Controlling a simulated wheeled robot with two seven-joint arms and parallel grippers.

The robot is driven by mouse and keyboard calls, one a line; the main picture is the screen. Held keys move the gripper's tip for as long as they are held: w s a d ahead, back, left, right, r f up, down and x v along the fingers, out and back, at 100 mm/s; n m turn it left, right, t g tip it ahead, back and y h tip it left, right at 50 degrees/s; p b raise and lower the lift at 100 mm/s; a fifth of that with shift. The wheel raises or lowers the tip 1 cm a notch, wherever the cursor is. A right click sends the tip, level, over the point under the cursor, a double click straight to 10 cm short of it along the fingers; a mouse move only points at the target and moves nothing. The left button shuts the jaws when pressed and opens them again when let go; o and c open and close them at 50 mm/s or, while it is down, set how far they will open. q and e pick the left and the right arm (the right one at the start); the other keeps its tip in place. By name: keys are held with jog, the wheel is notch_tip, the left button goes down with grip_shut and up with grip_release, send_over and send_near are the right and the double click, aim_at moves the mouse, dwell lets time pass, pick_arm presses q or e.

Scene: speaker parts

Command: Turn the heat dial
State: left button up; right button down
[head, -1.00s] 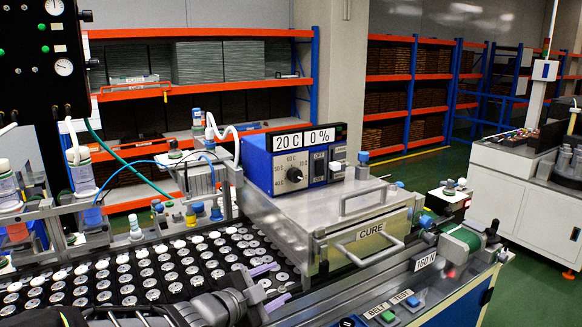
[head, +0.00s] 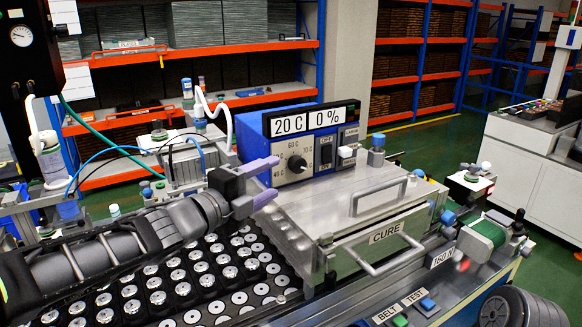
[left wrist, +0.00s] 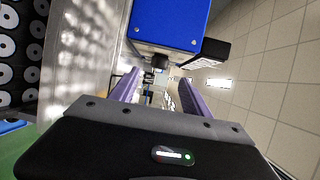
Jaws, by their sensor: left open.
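The black heat dial (head: 297,164) sits on the blue control box (head: 258,152) above the cure oven (head: 335,205). Temperature marks surround it; I cannot tell where its pointer stands. The display (head: 306,119) reads 20 C and 0 %. My left gripper (head: 268,182) is open, its two purple fingers just left of the dial, pointing toward it and apart from it. In the left wrist view the dial (left wrist: 160,62) shows dark beyond and between the open fingers (left wrist: 158,84), under the blue box.
A tray of several round speaker parts (head: 215,270) lies below my left arm. The oven's top handle (head: 378,195) stands up right of the dial. A switch (head: 326,155) is close beside the dial. Belt (head: 400,320) and test (head: 427,304) buttons are at the front.

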aim_at(292, 168)
pick_arm(q)
jog(key=shift+p+x, duration=0.75)
jog(key=shift+x, duration=3.2)
jog(key=shift+c, duration=0.2)
jog(key=shift+f, duration=0.1)
grip_shut()
